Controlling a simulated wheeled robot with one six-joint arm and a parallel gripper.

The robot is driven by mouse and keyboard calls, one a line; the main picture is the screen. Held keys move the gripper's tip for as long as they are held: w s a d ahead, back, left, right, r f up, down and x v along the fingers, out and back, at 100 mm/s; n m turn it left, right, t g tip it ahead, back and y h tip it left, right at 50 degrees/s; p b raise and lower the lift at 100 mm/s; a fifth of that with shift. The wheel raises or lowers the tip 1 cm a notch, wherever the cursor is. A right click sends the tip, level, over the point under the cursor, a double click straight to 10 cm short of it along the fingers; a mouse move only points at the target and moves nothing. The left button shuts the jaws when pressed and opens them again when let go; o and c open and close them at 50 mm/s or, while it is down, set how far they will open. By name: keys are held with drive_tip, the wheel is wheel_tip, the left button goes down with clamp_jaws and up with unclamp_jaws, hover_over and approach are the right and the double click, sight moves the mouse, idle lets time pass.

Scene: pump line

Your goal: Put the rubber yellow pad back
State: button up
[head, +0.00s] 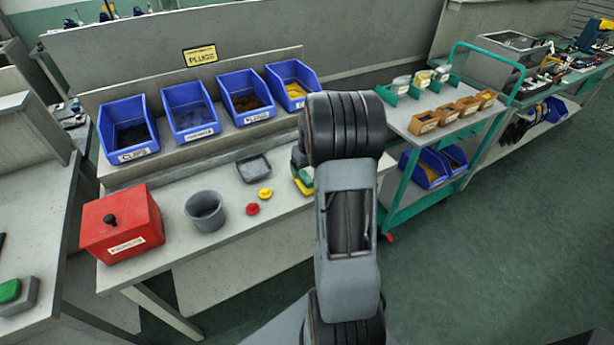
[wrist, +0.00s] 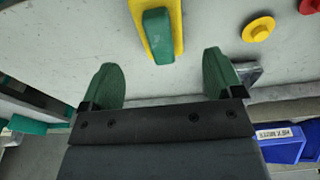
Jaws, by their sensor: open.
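A small round yellow piece (head: 265,193) lies flat on the grey bench beside a red round one (head: 252,208). Both also show in the wrist view, the yellow one (wrist: 258,28) at the upper right and the red one (wrist: 309,5) at the corner. A longer yellow piece (wrist: 153,45) with a green block (wrist: 158,35) on it lies ahead of my gripper (wrist: 162,78). I cannot tell which yellow piece is the rubber pad. My gripper is open, its green fingers apart with nothing between them. My arm partly hides that area in the head view.
A row of blue bins (head: 190,110) stands on the raised shelf behind. A grey cup (head: 205,211), a red box (head: 122,222) and a shallow grey tray (head: 253,169) stand on the bench. A green-framed cart (head: 440,113) is at the right. Open floor lies front right.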

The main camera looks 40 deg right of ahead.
drive_tip(key=s+a+r, duration=0.5)
drive_tip(key=a+r, duration=0.6)
drive_tip(key=a, duration=0.1)
drive_tip(key=s+a+n+t, duration=0.1)
drive_tip(key=s+a, duration=1)
drive_tip(key=shift+s+a+r+n+t, duration=0.2)
drive_tip(key=shift+s+r+n+t, duration=0.05)
drive_tip(key=shift+r+n+t, duration=0.15)
drive_tip(key=shift+r, duration=0.15)
drive_tip(key=shift+c, duration=0.3)
